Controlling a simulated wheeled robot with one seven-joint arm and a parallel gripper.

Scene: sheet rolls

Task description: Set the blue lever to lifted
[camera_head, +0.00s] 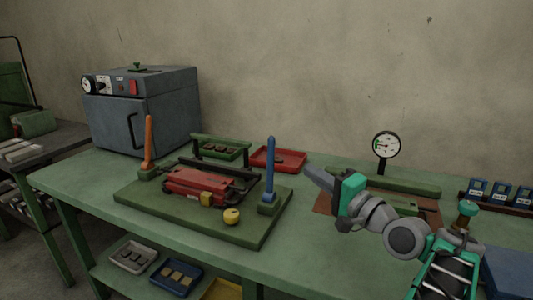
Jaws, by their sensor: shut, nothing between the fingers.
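The blue lever (270,170) stands close to upright on a small block at the right side of a green base plate (243,232). An orange lever (148,140) stands almost upright on the plate's left side, leaning slightly. A red roll unit (195,186) lies between the two levers. My gripper (308,169) is to the right of the blue lever and points left toward it. Its fingers are together with nothing between them. In the picture there is a gap between the fingertips and the lever; how far apart they are in depth I cannot tell.
A yellow knob (232,216) sits at the plate's front. A grey oven (145,110) stands back left. A dial gauge (386,146) stands behind my arm. The bench front is clear.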

